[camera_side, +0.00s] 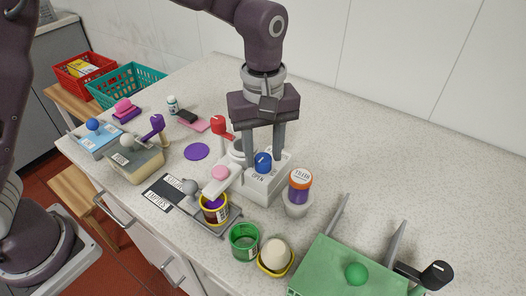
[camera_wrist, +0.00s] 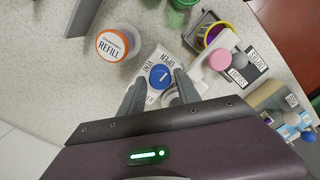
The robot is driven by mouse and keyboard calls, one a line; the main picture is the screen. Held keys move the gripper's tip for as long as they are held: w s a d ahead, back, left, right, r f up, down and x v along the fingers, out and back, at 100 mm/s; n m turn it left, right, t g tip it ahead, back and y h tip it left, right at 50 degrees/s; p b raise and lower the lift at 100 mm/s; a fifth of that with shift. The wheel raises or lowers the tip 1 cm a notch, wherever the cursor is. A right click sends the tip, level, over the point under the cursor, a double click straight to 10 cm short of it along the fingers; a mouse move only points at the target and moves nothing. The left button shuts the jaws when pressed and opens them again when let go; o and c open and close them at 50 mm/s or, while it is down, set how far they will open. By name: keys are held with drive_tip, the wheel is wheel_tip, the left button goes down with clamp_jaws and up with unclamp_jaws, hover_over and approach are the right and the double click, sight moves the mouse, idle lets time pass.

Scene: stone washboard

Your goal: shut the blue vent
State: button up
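The blue vent knob (camera_side: 263,161) sits on a white base (camera_side: 265,186) with printed labels; one at the front reads OPEN. In the wrist view the blue knob (camera_wrist: 160,76) is a round cap with a white pointer line across its top. My gripper (camera_side: 264,154) points down over the base, with one finger on each side of the knob. In the wrist view my gripper (camera_wrist: 160,79) has its fingers spread around the knob, with gaps visible. I cannot tell whether either finger touches it.
An orange-lidded REFILL jar (camera_side: 300,184) stands close at the right. The counter behind is clear.

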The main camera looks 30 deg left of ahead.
drive_tip(key=shift+f, duration=0.4)
drive_tip(key=shift+c, duration=0.5)
clamp_jaws()
